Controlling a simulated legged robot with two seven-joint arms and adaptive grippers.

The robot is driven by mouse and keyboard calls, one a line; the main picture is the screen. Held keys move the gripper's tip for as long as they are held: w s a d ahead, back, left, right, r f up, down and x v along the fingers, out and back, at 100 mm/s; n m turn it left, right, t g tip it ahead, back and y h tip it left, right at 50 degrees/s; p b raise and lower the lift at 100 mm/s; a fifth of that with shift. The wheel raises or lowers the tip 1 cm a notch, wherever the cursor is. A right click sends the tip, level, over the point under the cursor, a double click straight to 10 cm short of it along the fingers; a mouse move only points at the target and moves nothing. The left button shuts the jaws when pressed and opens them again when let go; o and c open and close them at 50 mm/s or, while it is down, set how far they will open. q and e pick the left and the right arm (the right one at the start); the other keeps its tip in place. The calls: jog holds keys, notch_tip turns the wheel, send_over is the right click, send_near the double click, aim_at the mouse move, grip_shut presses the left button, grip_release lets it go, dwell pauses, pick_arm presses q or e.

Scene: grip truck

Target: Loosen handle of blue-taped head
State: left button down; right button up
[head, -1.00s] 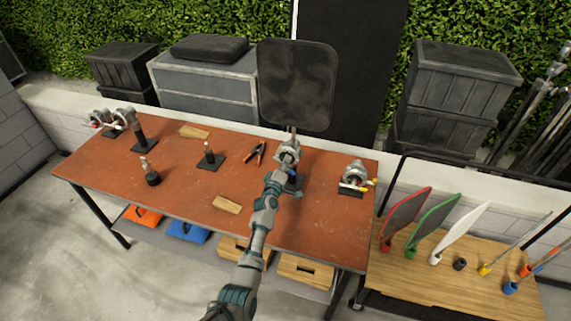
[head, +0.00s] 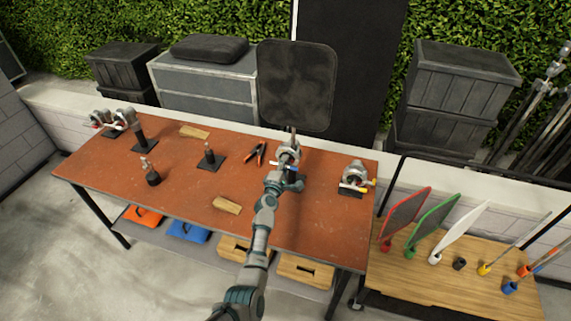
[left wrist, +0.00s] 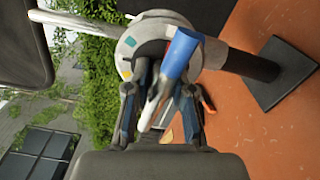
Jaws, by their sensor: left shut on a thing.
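The blue-taped head (head: 290,153) is a round grey metal grip head on a dark stand on the orange-brown table. It also shows in the left wrist view (left wrist: 212,52). Its handle has a blue-taped end (left wrist: 179,54) and a pale far end, and crosses the front of the head at a slant. My left gripper (head: 281,172) is at the front of the head, and its fingers (left wrist: 160,108) are shut on the handle at its middle. A black square flag (head: 297,85) stands above the head on a rod. My right gripper is not in view.
Another head (head: 354,179) with red and yellow marks stands at the table's right end. An orange-and-black clamp (head: 255,153) lies left of my gripper. Wooden blocks (head: 227,205) and small stands (head: 210,158) occupy the left half. The table's front right is clear.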

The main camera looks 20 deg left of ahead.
pick_arm(q)
jog(key=shift+s+f, duration=0.1)
jog(key=shift+f, duration=0.4)
jog(key=c, duration=1)
grip_release()
jog(key=shift+r, duration=0.15)
jog(key=shift+r, duration=0.1)
jog(key=s, duration=1.1)
jog(key=shift+s+a, duration=0.2)
jog(key=shift+s, duration=0.2)
